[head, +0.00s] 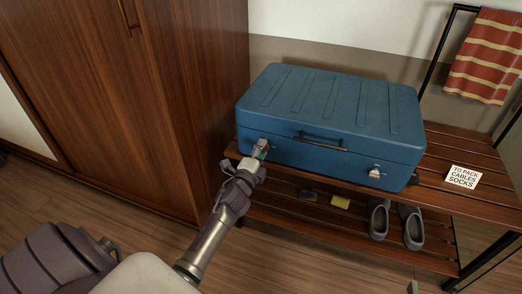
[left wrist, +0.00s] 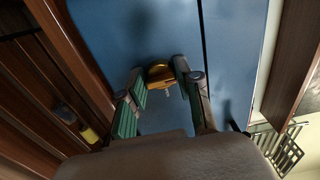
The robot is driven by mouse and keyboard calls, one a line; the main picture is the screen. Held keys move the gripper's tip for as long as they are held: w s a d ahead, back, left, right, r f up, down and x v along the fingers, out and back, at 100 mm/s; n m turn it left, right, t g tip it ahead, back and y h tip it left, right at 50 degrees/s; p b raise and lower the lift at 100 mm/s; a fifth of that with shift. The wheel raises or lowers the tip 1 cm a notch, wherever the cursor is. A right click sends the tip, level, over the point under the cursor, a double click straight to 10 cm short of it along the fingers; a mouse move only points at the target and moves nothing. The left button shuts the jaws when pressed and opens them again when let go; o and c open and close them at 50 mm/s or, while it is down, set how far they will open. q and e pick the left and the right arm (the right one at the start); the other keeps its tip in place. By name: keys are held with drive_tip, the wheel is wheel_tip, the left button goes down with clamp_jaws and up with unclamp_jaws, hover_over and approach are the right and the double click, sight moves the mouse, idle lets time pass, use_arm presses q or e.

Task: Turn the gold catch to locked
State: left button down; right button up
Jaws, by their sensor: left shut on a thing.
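The blue suitcase (head: 330,110) lies closed on a wooden slatted rack. The gold catch (left wrist: 160,72) shows in the left wrist view between the green-padded fingers of my left gripper (left wrist: 159,84), against the blue side. My left gripper is shut on it. In the head view my left gripper (head: 258,154) is at the left part of the suitcase's front and mostly hides the gold catch. A silver catch (head: 375,172) is on the right part of the front. The dark handle (head: 320,141) is between them.
A wooden wardrobe (head: 140,90) stands close on the left. A card reading "TO PACK CABLES SOCKS" (head: 463,176) is on the rack (head: 436,204), right of the suitcase. Grey shoes (head: 411,228) and a yellow item (head: 340,202) are on the lower shelf. A striped towel (head: 487,55) hangs upper right.

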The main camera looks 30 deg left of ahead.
use_arm(q)
drive_tip(key=c, duration=0.8)
unclamp_jaws()
drive_tip(key=shift+s, duration=0.1)
drive_tip(key=v, duration=1.2)
drive_tip(key=shift+f, duration=0.1)
